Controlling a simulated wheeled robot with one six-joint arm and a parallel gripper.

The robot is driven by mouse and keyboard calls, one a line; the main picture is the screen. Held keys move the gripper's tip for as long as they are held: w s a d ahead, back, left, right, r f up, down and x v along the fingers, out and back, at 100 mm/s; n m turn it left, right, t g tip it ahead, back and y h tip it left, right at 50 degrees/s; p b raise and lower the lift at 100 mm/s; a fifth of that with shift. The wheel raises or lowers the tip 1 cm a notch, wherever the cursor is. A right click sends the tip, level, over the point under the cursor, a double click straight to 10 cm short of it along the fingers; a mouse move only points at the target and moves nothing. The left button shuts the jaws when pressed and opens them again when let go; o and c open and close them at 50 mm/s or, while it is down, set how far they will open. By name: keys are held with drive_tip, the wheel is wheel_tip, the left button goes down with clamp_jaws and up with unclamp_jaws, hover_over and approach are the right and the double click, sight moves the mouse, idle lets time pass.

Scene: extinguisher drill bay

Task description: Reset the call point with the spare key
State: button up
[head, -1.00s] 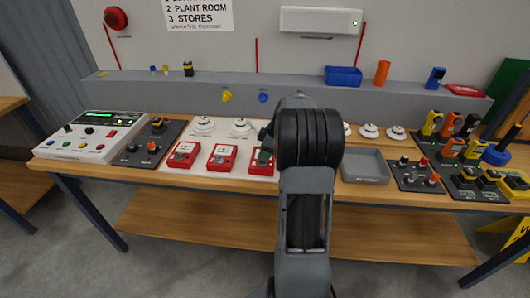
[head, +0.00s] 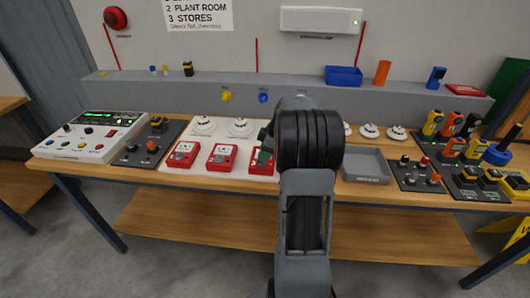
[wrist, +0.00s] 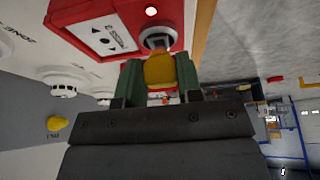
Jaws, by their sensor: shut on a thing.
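Three red call points stand in a row on a white board; the left one (head: 184,154) and middle one (head: 222,157) show clearly in the head view. My gripper (wrist: 160,76) is at the right one (head: 259,165), partly hidden by my arm. In the wrist view this call point (wrist: 85,30) fills the top, with a white face and a round metal lock. My green fingers are shut on a yellow-headed key (wrist: 160,70). Its metal end is at the lock; I cannot tell how deep it sits. Another yellow item (head: 226,96) hangs on the ledge front.
A blue item (head: 263,97) hangs beside the yellow one. White detectors (head: 240,127) stand behind the call points. A grey tray (head: 366,166) is right of my arm, a control panel (head: 90,136) far left. Radios and switch boxes crowd the right end.

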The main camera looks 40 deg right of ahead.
drive_tip(key=shift+f+b, duration=0.55)
drive_tip(key=shift+f, duration=0.1)
idle(0.5)
drive_tip(key=shift+m+t+h+b, duration=0.3)
drive_tip(key=shift+m+b, duration=0.3)
drive_tip(key=shift+m, duration=0.4)
drive_tip(key=shift+a+m, duration=0.1)
drive_tip(key=shift+m, duration=0.3)
drive_tip(key=shift+s+a+m+h+b, duration=0.1)
drive_tip(key=shift+m+h+b, duration=0.4)
drive_tip(key=shift+m, duration=0.4)
drive_tip(key=shift+m+t, duration=0.3)
drive_tip(key=shift+m, duration=0.1)
drive_tip(key=shift+a+m+h, duration=0.1)
drive_tip(key=shift+m+h, duration=0.3)
drive_tip(key=shift+m, duration=0.3)
